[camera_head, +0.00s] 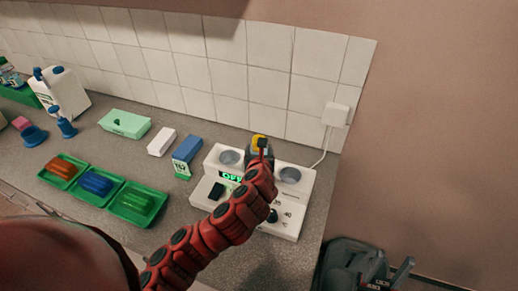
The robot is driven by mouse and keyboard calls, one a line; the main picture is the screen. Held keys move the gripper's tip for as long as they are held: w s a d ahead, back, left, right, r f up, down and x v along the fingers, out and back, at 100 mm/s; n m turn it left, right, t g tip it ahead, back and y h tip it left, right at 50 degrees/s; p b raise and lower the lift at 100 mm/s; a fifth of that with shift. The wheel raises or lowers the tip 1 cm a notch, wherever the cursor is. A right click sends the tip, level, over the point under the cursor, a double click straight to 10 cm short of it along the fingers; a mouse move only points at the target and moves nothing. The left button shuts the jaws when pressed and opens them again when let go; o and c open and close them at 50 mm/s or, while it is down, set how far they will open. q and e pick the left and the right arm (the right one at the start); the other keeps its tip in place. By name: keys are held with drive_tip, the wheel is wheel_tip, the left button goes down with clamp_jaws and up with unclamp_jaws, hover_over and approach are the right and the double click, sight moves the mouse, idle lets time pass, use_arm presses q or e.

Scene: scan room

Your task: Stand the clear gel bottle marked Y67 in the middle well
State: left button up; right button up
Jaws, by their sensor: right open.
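A white warmer unit (300,188) stands at the right end of the counter, with a green display reading "OFF". Its left well (229,157) and right well (290,175) look empty. The middle well is hidden behind my right gripper. A bottle with a yellow top (258,140) stands there between the two wells, mostly covered by my gripper; I cannot read its label or tell how deep it sits. My right gripper (263,148) is open at this bottle, close to its top. My left gripper is not in view.
Green trays with red, blue and green items (137,203) lie at front left. A pale green box (124,123), white box (161,141) and blue box (187,148) stand behind. A white jug (63,92) is far left. Tiled wall backs the counter.

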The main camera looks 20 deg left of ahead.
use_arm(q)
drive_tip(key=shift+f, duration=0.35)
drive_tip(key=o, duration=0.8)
